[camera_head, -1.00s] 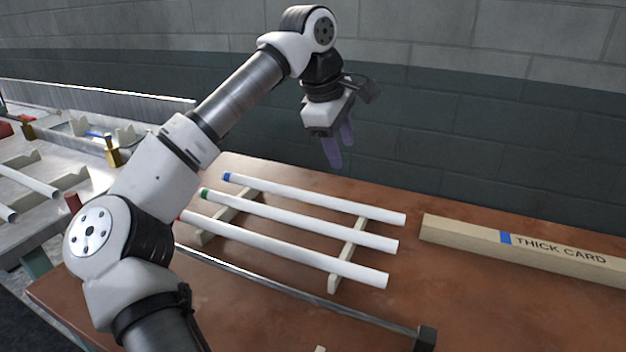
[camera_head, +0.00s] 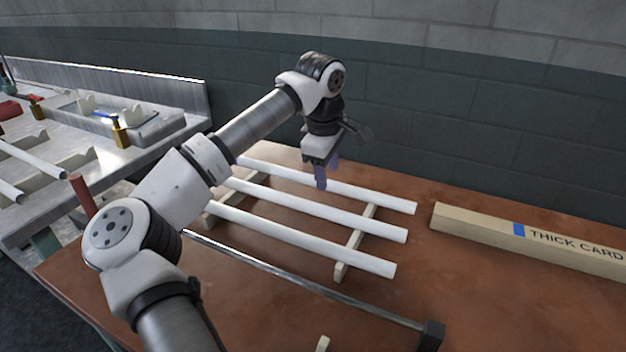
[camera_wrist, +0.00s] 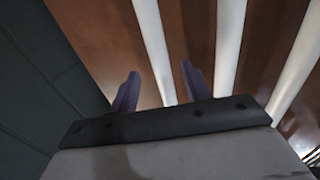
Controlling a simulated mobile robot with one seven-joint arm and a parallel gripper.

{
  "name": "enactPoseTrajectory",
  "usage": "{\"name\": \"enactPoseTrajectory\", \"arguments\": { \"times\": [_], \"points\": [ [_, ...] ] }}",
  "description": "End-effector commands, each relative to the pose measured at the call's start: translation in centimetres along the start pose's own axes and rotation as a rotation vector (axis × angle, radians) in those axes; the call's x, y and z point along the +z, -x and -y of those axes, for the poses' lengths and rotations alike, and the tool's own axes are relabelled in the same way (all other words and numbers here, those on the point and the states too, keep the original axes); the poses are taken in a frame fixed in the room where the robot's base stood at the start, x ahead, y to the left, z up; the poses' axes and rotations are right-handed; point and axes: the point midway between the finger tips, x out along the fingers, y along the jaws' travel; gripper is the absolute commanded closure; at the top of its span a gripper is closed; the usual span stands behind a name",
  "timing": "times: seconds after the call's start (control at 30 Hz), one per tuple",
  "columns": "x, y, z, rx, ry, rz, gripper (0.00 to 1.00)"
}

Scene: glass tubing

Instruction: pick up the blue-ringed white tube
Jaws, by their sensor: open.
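The blue-ringed white tube (camera_head: 375,197) is the farthest of the white tubes on the rack. Its left end, where the blue ring showed earlier, is hidden behind my arm. My gripper (camera_head: 325,178) is open and points down at the middle of this tube, its fingers overlapping it in the head view. In the wrist view the tube (camera_wrist: 153,45) runs between the two open fingers (camera_wrist: 158,82), nearer the right one. I cannot tell whether the fingertips are still above it or beside it.
Two more white tubes, a middle one (camera_head: 375,227) and a near one (camera_head: 360,260), lie parallel on the pale rack supports (camera_head: 343,268). A long THICK CARD box (camera_head: 480,223) lies to the right. A metal rod (camera_head: 330,291) lies in front. The wall (camera_head: 450,150) is close behind.

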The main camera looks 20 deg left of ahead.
Motion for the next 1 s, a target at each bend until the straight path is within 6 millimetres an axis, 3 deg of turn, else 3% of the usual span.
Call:
{"name": "enactPoseTrajectory", "arguments": {
  "times": [0.2, 0.47, 0.83, 1.0],
  "points": [
    [0.0, -2.6, 0.1, 0.000, 0.000, 0.001, 0.52],
    [0.0, -2.8, 0.1, 0.001, 0.000, 0.001, 0.52],
    [0.0, -2.8, 0.1, 0.001, 0.000, 0.001, 1.00],
    [0.0, -2.8, 0.1, 0.001, 0.000, 0.001, 1.00]
  ]
}}
